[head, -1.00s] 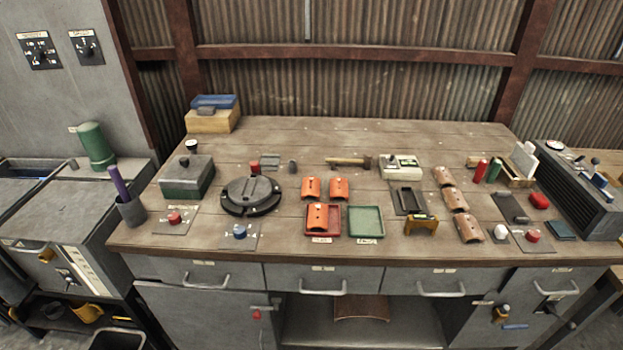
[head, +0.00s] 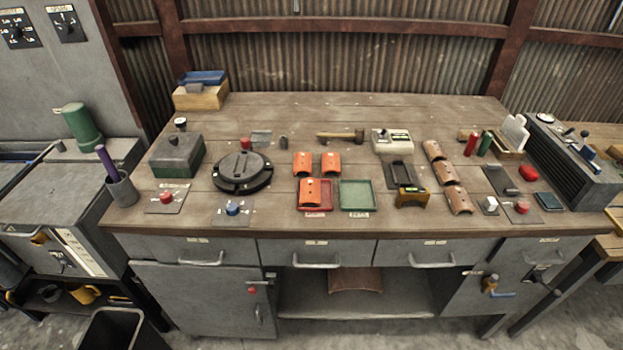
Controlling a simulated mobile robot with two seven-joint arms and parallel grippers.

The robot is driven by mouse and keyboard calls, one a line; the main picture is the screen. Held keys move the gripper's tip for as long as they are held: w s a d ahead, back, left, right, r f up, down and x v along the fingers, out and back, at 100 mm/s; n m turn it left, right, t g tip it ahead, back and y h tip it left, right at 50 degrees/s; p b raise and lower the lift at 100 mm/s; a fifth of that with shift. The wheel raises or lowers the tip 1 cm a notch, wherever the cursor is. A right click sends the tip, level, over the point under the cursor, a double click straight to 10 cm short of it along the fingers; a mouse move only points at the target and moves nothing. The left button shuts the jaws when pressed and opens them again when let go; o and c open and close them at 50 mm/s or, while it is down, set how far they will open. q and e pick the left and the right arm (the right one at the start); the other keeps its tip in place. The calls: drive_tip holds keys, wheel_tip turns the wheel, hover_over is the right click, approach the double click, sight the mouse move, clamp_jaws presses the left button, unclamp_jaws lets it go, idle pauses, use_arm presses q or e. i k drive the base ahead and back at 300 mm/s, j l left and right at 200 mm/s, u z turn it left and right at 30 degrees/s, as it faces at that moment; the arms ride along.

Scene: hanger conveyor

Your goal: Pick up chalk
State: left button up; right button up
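A small white block (head: 490,204) sits near the right front of the wooden workbench (head: 270,215), beside a plate with a red button (head: 521,208). It could be the chalk, but I cannot tell for sure at this size. A purple stick (head: 106,161) stands tilted in a grey cup (head: 122,189) at the left end of the bench; what it is I cannot tell. Neither of my grippers shows in the head view.
A dark round fixture (head: 242,172), a grey-green box (head: 178,156), orange curved pieces, a red tray and a green tray (head: 357,195) crowd the bench. A hammer (head: 340,137) lies behind. A slatted dark machine (head: 572,160) stands at the right.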

sight(491, 204)
drive_tip(key=z, duration=1.25)
